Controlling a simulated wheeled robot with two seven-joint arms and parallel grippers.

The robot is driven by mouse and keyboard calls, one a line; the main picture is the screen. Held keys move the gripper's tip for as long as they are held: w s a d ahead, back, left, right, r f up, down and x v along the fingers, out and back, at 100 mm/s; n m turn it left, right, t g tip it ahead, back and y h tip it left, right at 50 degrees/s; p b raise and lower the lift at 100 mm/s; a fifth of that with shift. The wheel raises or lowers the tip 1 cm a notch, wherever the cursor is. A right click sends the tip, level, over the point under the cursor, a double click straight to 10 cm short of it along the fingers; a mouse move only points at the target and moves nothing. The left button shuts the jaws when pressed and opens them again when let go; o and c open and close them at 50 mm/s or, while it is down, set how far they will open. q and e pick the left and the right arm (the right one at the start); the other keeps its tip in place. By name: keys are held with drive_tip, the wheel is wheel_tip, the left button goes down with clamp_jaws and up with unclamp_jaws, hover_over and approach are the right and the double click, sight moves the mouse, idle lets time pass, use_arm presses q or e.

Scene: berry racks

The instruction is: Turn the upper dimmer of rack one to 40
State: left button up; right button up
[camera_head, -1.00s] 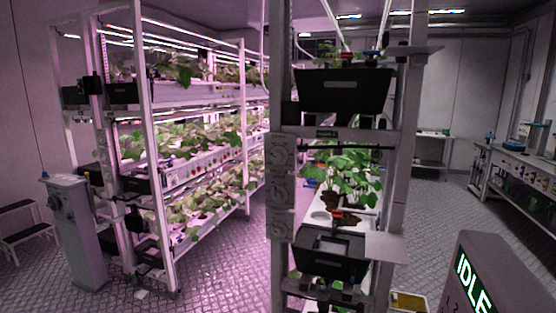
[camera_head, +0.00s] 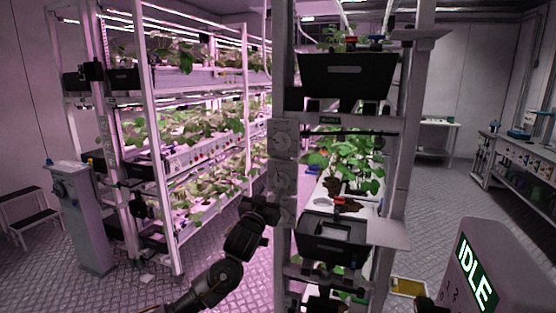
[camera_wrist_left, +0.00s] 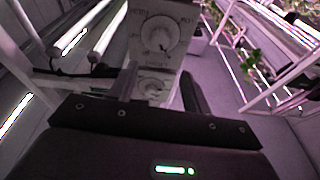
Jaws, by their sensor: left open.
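A grey dimmer panel (camera_head: 281,158) is on the left post of the near rack, with an upper dial (camera_head: 281,137) and a lower dial (camera_head: 280,179). My left gripper (camera_head: 270,207) is beside the panel's lower part, below the upper dial. In the left wrist view, the upper dial (camera_wrist_left: 158,33) is round and white with a scale around it; its mark seems to point down and right, but the value is unclear. The lower dial (camera_wrist_left: 153,86) shows between the open fingers (camera_wrist_left: 158,88) and is partly hidden by the gripper body. No contact is visible. My right gripper is not in view.
The near rack holds black bins (camera_head: 345,84) and a plant tray (camera_head: 330,190). A small shelf plate (camera_head: 385,234) juts from its right side. Another planted rack (camera_head: 195,155) and a grey pedestal (camera_head: 82,215) stand left. A grey IDLE display (camera_head: 500,265) is at front right.

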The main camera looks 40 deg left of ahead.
use_arm(q)
drive_tip(key=t, duration=0.2)
approach(279, 144)
drive_tip(key=p+x, duration=0.4)
drive_tip(key=x, duration=0.3)
drive_tip(key=shift+r+p, duration=0.1)
drive_tip(key=shift+p, duration=0.2)
drive_tip(key=shift+w+a+r, duration=0.15)
drive_tip(key=shift+w+a, duration=0.05)
drive_tip(key=shift+w, duration=0.4)
drive_tip(key=shift+c, duration=0.3)
drive_tip(key=c, duration=0.9)
